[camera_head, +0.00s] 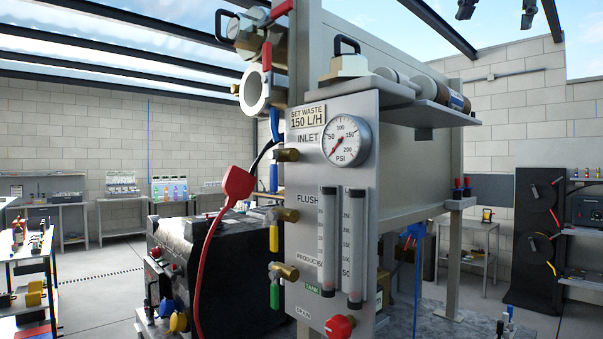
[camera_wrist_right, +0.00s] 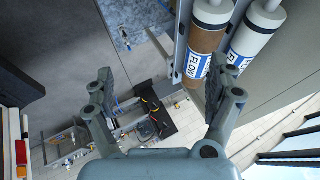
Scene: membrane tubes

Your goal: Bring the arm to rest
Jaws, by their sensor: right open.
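My right gripper (camera_wrist_right: 160,75) is open and empty in the wrist view, its two fingers spread apart. Two dark finger ends of it (camera_head: 497,11) show at the top right edge of the head view, high above the machine. In the head view, the brown tube (camera_head: 455,100) and a white one (camera_head: 425,87) rest on a grey shelf (camera_head: 440,116) on the machine's right side. My left gripper is not in view.
The machine's front panel (camera_head: 305,170) carries a pressure gauge (camera_head: 346,139), two flow tubes and several valves. A red clamp (camera_head: 238,184) hangs on a cable at its left. A black stand (camera_head: 535,235) is at right.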

